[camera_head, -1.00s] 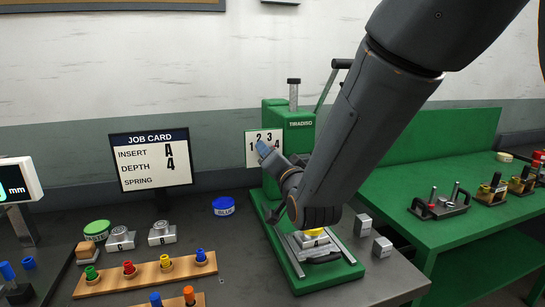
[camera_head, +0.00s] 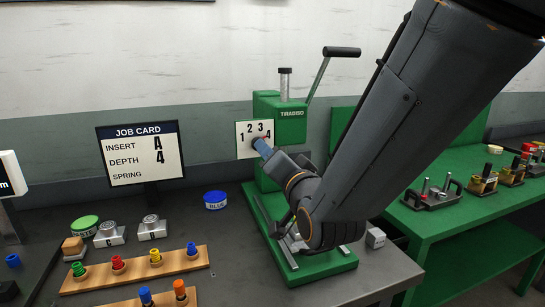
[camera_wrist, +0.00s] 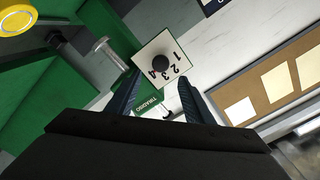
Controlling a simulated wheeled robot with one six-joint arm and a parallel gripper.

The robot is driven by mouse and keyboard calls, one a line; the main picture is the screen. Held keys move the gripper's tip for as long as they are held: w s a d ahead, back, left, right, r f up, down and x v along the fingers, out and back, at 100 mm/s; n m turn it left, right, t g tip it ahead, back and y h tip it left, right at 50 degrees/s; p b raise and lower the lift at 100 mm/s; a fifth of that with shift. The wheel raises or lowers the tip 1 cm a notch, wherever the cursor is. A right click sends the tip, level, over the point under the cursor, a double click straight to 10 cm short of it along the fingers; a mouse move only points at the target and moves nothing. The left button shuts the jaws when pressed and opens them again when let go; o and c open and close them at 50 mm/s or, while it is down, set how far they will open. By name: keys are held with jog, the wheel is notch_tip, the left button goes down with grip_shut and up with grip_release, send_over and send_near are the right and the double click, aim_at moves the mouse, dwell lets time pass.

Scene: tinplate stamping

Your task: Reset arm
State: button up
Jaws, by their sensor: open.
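My gripper (camera_head: 262,146) is in front of the green press (camera_head: 291,124), with its blue fingertips by the white dial plate (camera_head: 248,138) marked 1 2 3 4. In the wrist view my gripper (camera_wrist: 153,100) shows its two dark blue fingers apart, with nothing held between them. The dial plate (camera_wrist: 171,66) with its black round knob (camera_wrist: 160,63) lies beyond the fingers there. My arm hides much of the press's lower front and its base plate. I cannot tell whether a fingertip touches the dial.
A job card (camera_head: 141,155) reads insert A, depth 4. Wooden racks hold coloured pegs (camera_head: 155,257) at the front left. Blue (camera_head: 215,199) and green (camera_head: 84,224) lids lie behind. A green bench (camera_head: 440,222) with fixtures stands right. The press lever (camera_head: 330,72) rises above.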

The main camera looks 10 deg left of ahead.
jog(key=d+f+g+h, duration=0.2)
jog(key=d+f, duration=0.3)
jog(key=d, duration=0.1)
jog(key=d+f+n+g+h, duration=0.1)
jog(key=d+f+g+h, duration=0.1)
jog(key=d+f, duration=0.4)
jog(key=s+d+f+g+h, duration=0.1)
jog(key=d+f+g+h, duration=0.1)
jog(key=d+f, duration=0.3)
jog(key=shift+s+d+f+g+h, duration=0.1)
jog(key=shift+d+f+g+h, duration=0.1)
jog(key=shift+d, duration=0.35)
jog(key=shift+d+f+g+h, duration=0.2)
jog(key=shift+d, duration=0.3)
jog(key=s+d+f+n+g+h, duration=0.1)
jog(key=s+d+f+g, duration=0.2)
jog(key=s+d, duration=0.4)
jog(key=s+d+f+g+h, duration=0.1)
jog(key=s+d+f+g, duration=0.2)
jog(key=s+d+g, duration=0.2)
jog(key=s+d, duration=0.2)
jog(key=s, duration=0.2)
jog(key=shift+f+n, duration=0.2)
jog(key=shift+n, duration=0.2)
jog(key=shift+s, duration=0.1)
